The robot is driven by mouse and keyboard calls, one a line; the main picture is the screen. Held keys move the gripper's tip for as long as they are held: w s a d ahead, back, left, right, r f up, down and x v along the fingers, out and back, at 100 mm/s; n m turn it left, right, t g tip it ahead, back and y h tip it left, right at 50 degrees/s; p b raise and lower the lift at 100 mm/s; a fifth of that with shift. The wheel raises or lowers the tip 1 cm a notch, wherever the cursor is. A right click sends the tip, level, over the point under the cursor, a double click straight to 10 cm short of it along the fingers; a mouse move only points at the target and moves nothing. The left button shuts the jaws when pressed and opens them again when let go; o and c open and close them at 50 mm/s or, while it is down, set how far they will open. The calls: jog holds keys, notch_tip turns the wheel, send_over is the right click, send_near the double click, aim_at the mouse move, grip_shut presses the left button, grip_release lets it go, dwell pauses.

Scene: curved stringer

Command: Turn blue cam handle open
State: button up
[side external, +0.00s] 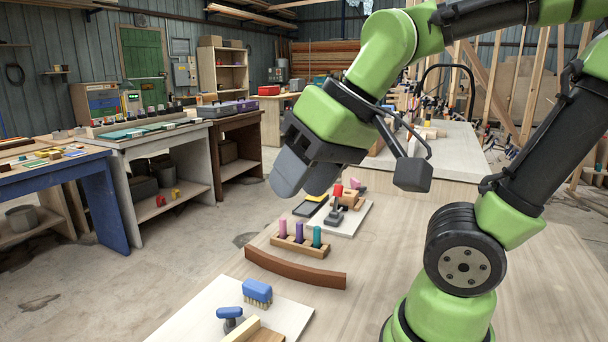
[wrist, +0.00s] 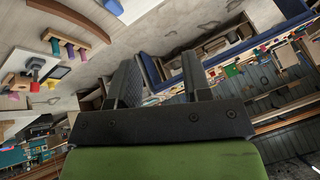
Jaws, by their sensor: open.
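The blue cam handle (side external: 230,313) stands on a dark clamp on a pale board (side external: 196,318) at the front of the bench. I cannot tell from this view which way it is turned. My gripper (side external: 305,178) is open and empty, raised high above the bench and well away from the handle. Its two dark fingers stand apart in the wrist view (wrist: 159,82). The curved brown stringer (side external: 295,270) lies on the bench between the two boards, and also shows at the top left of the wrist view (wrist: 75,16).
A blue brush (side external: 257,291) sits beside the blue handle. A wooden block (side external: 301,246) with pink, purple and teal pegs stands behind the stringer. Another clamp with a red handle (side external: 337,190) is on the farther board. The bench's right side is clear near my base.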

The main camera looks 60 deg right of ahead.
jog(key=shift+c, duration=1.4)
jog(key=w+d+f+h, duration=0.2)
jog(key=w+d+h, duration=0.2)
jog(key=w+d, duration=0.15)
jog(key=n+g+y, duration=0.2)
jog(key=n+y, duration=0.3)
jog(key=n, duration=0.5)
send_over(229, 308)
jog(key=s+d, duration=0.2)
jog(key=s, duration=0.1)
notch_tip(229, 308, down, 16)
jog(key=shift+s+x, duration=0.2)
jog(key=shift+x, duration=4.4)
jog(key=shift+d, duration=0.2)
jog(key=shift+c, duration=0.4)
jog(key=shift+n, duration=0.3)
grip_shut()
